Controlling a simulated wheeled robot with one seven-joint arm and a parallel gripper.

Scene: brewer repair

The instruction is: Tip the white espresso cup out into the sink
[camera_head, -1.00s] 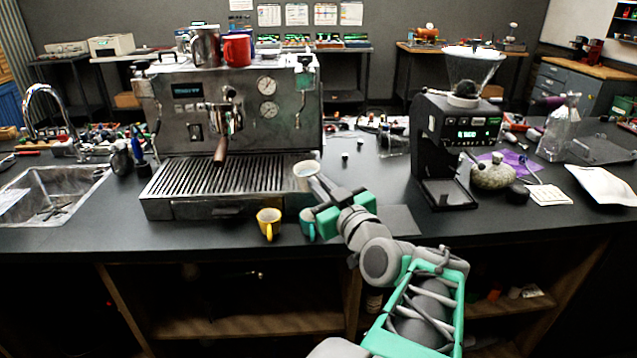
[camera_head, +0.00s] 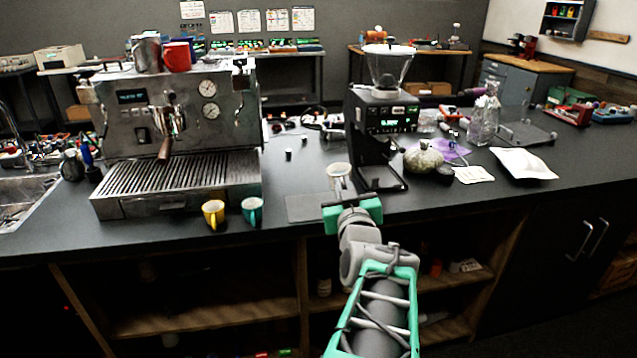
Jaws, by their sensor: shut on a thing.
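The white espresso cup (camera_head: 338,171) is at the tip of my gripper (camera_head: 341,184), held over the counter just left of the grinder. My gripper is shut on it; the fingers are small and partly hidden by the green gripper body. The cup looks roughly upright; its contents cannot be made out. The steel sink (camera_head: 22,198) is at the far left, cut off by the picture edge, with some small items in its basin. The curved tap (camera_head: 12,122) stands behind it.
The espresso machine (camera_head: 175,140) stands between the cup and the sink. The black grinder (camera_head: 381,140) is close to the right of my gripper. A dark mat (camera_head: 306,207) lies left of it.

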